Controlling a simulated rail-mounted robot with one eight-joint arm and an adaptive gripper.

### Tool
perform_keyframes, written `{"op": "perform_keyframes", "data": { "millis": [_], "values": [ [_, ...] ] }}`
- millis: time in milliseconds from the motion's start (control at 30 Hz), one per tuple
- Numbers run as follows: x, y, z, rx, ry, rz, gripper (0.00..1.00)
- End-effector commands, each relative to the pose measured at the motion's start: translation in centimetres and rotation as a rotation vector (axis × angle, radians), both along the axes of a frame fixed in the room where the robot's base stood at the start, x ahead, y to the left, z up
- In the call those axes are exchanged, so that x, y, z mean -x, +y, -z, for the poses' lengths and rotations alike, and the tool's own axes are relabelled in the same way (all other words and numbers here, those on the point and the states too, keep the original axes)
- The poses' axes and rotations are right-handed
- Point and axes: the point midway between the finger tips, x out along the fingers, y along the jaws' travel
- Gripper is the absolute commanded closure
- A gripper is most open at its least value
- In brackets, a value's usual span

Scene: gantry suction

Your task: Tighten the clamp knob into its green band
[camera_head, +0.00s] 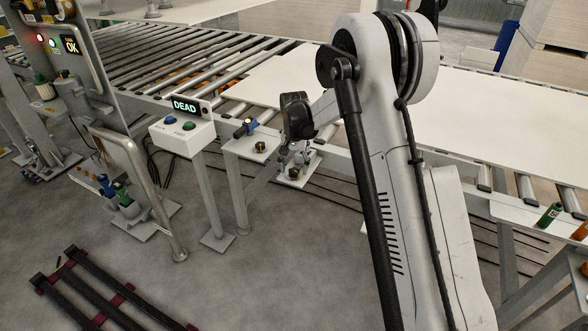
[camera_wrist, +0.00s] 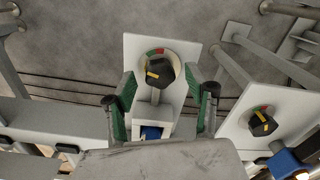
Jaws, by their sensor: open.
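The clamp knob (camera_wrist: 158,74) is black with a yellow pointer and stands on a pale plate (camera_wrist: 137,48) in the wrist view. A coloured arc with red and green curves along its upper edge. The yellow pointer sits on the knob's left side, below the arc; its exact reading is too small to tell. My gripper (camera_wrist: 161,76) is open, its green-padded fingers on either side of the knob with visible gaps. In the head view my gripper (camera_head: 297,150) is over the low plate (camera_head: 290,182) beside the conveyor, and the knob there is small and partly hidden.
A second, similar knob (camera_wrist: 262,124) sits on a plate at the right in the wrist view, beside a blue part (camera_wrist: 288,165). In the head view, a button box (camera_head: 183,134) with a "DEAD" display stands left, and the roller conveyor (camera_head: 185,60) runs behind.

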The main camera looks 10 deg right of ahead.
Motion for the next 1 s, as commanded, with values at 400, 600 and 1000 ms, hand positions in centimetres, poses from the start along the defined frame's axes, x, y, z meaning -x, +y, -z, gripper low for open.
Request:
{"op": "perform_keyframes", "data": {
  "millis": [400,600,1000],
  "values": [
    [0.0,0.0,0.4,0.0,0.0,0.0,0.58],
    [0.0,0.0,0.39,0.0,0.0,0.0,0.84],
    [0.04,-0.02,0.66,0.0,0.0,0.158,0.95]
  ]
}}
